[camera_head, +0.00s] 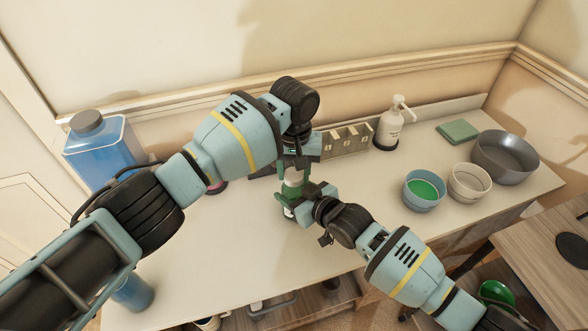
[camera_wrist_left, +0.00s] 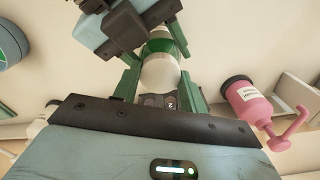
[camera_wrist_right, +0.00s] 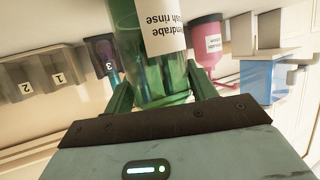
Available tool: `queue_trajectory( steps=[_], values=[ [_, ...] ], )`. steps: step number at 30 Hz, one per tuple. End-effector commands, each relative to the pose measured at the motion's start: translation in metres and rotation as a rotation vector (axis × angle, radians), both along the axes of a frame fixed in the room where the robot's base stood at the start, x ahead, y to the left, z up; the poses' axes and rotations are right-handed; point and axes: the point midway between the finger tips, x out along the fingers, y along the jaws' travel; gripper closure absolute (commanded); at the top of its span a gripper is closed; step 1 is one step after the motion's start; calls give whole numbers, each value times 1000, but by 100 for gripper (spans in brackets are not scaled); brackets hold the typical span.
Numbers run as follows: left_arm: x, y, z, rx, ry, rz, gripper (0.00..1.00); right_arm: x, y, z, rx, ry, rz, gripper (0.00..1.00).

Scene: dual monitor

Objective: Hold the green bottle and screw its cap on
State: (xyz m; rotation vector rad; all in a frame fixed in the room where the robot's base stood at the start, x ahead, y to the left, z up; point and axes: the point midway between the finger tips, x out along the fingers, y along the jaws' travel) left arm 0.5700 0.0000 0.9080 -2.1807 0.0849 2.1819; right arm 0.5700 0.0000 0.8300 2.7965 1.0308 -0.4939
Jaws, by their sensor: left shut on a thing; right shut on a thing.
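The green bottle (camera_head: 289,198) stands over the table near its middle, with my right gripper (camera_head: 306,204) shut on its body. The right wrist view shows the translucent green bottle (camera_wrist_right: 150,62) with a white printed label between the green fingers. My left gripper (camera_head: 294,163) is above it, shut on the white round cap. The left wrist view shows the cap (camera_wrist_left: 160,73) between the fingers, in line with the bottle (camera_wrist_left: 163,44) just beyond. I cannot tell whether the cap's threads are engaged. My grippers hide much of both in the head view.
A large blue container (camera_head: 103,150) stands at the left. A numbered rack (camera_head: 346,141) and a white pump bottle (camera_head: 391,122) are at the back. Several bowls, including a grey one (camera_head: 505,156), are at the right. The front middle of the table (camera_head: 225,250) is clear.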

Motion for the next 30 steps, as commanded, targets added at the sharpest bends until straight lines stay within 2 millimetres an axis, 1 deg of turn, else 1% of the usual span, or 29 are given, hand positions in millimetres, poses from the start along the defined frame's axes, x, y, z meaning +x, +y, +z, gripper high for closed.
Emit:
queue_trajectory(
  steps=[4,9,13,14,19,27,30],
  values=[
    [0,-1,0,-1,0,-19,85,0,0,-1,-1,1,0,100],
    [0,-1,0,-2,0,-163,85,0,0,-1,-1,1,0,100],
    [0,-1,0,-2,0,-156,85,0,0,-1,-1,1,0,100],
    [0,-1,0,-2,0,-156,56,0,0,-1,-1,1,0,100],
    [0,-1,0,-1,0,-155,33,0,0,-1,-1,1,0,100],
    [0,0,0,-1,0,-154,33,0,0,-1,-1,1,0,100],
    [0,-1,5,-1,-1,-154,33,0,0,-1,-1,1,0,100]
  ],
)
